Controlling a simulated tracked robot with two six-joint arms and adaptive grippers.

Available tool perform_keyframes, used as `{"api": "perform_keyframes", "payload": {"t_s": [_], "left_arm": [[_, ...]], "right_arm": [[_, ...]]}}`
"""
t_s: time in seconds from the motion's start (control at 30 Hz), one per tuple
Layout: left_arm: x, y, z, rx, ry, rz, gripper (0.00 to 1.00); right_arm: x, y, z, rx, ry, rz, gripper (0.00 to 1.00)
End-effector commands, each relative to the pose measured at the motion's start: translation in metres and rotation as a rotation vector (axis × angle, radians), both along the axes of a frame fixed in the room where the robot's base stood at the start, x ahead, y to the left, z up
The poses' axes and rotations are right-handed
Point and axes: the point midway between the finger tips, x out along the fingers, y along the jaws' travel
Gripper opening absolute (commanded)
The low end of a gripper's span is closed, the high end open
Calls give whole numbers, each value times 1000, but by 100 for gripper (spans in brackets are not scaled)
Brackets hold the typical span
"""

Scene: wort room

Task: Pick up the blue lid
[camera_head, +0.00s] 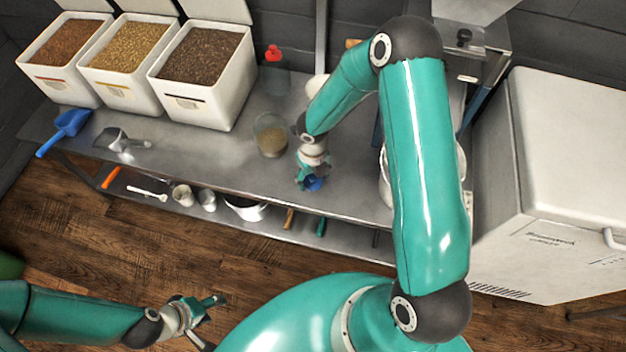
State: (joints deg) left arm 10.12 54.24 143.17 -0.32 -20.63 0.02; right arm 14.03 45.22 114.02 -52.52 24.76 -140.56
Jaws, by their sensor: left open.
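The blue lid (314,184) shows as a small blue patch at the front part of the metal table. My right gripper (312,178) comes down over it from above and hides much of it. I cannot tell whether its fingers touch or hold the lid. My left gripper (212,320) is open and empty, low at the bottom left, over the wooden floor and away from the table.
Three white grain bins (203,75) stand at the back left of the table (200,150). A glass of grain (270,134) stands close left of my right gripper. A blue scoop (64,131) and a metal scoop (121,141) lie left. A white chest (545,190) stands right.

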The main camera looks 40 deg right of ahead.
Motion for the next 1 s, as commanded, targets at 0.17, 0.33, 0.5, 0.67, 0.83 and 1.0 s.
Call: {"api": "perform_keyframes", "payload": {"t_s": [0.17, 0.33, 0.5, 0.67, 0.83, 1.0], "left_arm": [[0, 0, 0, 0, 0, 0, 50], [0, 0, 0, 0, 0, 0, 50], [0, 0, 0, 0, 0, 0, 50], [0, 0, 0, 0, 0, 0, 50], [0, 0, 2, 0, 0, 0, 50], [0, 0, 9, 0, 0, 0, 50]], "right_arm": [[0, 0, 0, 0, 0, 0, 31], [0, 0, 0, 0, 1, 0, 24], [-1, 0, -1, 0, 3, 0, 24], [-1, 0, -1, 0, 4, 0, 24], [-1, 0, 5, 0, 4, 0, 16], [-1, 0, 24, -1, 1, 0, 0]]}}
